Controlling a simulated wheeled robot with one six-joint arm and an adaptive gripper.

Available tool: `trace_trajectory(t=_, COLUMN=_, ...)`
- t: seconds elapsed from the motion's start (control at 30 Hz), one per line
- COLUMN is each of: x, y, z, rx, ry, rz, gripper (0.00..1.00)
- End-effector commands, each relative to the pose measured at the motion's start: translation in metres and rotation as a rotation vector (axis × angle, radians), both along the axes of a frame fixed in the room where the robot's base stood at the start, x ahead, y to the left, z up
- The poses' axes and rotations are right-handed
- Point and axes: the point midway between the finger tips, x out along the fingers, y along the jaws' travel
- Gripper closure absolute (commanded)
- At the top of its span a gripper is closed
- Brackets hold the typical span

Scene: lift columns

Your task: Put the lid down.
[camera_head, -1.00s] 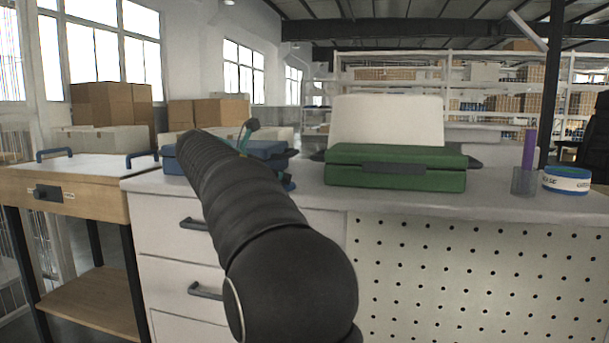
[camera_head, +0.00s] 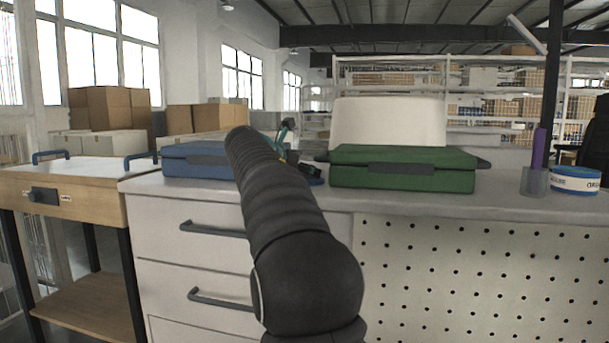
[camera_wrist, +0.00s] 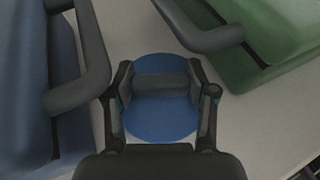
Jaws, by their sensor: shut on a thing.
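The lid (camera_wrist: 160,123) is a round blue disc with a grey bar grip across it, seen in the wrist view. My gripper (camera_wrist: 162,88) is shut on that grey bar, one finger on each side. The lid is over the pale counter, between a blue case and a green case. I cannot tell whether it touches the counter. In the head view my arm hides most of the gripper, and a little dark blue of the lid (camera_head: 312,181) shows between the cases.
The blue case (camera_head: 190,168) is left of the lid and the green case (camera_head: 402,177) is right, their handles close to my gripper. A white box (camera_head: 388,120) is behind the green case.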

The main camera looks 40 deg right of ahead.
Motion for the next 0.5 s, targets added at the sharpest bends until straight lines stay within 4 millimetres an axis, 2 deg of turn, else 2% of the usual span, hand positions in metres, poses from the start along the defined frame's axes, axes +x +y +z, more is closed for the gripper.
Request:
trace_trajectory(t=0.27, x=-0.0004, y=-0.0002, z=-0.0024, rx=0.001, ry=0.002, rz=-0.001, gripper=0.78)
trace_trajectory(t=0.3, x=-0.0006, y=-0.0010, z=-0.0019, rx=0.000, ry=0.002, rz=-0.001, gripper=0.33)
trace_trajectory(t=0.5, x=-0.0008, y=-0.0012, z=-0.0018, rx=0.001, ry=0.001, rz=-0.002, gripper=0.33)
